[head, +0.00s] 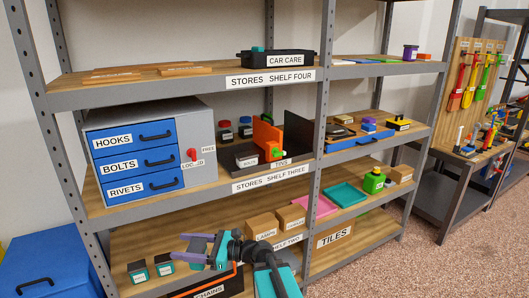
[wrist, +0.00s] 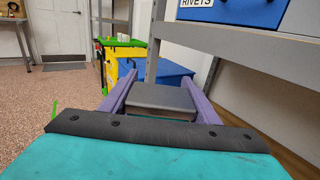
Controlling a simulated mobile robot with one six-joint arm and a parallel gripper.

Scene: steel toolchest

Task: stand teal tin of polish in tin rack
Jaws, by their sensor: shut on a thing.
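My gripper (head: 183,246) is at the lower left, in front of the second shelf, with its purple fingers pointing left. In the wrist view the fingers (wrist: 163,95) are shut on a dark grey, flat-topped boxy thing (wrist: 163,97); no teal shows on it. A small teal thing (head: 258,49) pokes up from the black car care caddy on shelf four; I cannot tell if it is the tin of polish. On shelf three, above the "TINS" label, stands a dark rack (head: 298,133) beside an orange upright (head: 266,137) and a green thing (head: 277,153).
A blue drawer unit (head: 136,160) fills the left of shelf three. Two small dark labelled containers (head: 138,271) stand on the lower shelf near my gripper. Steel posts (head: 313,160) divide the bays.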

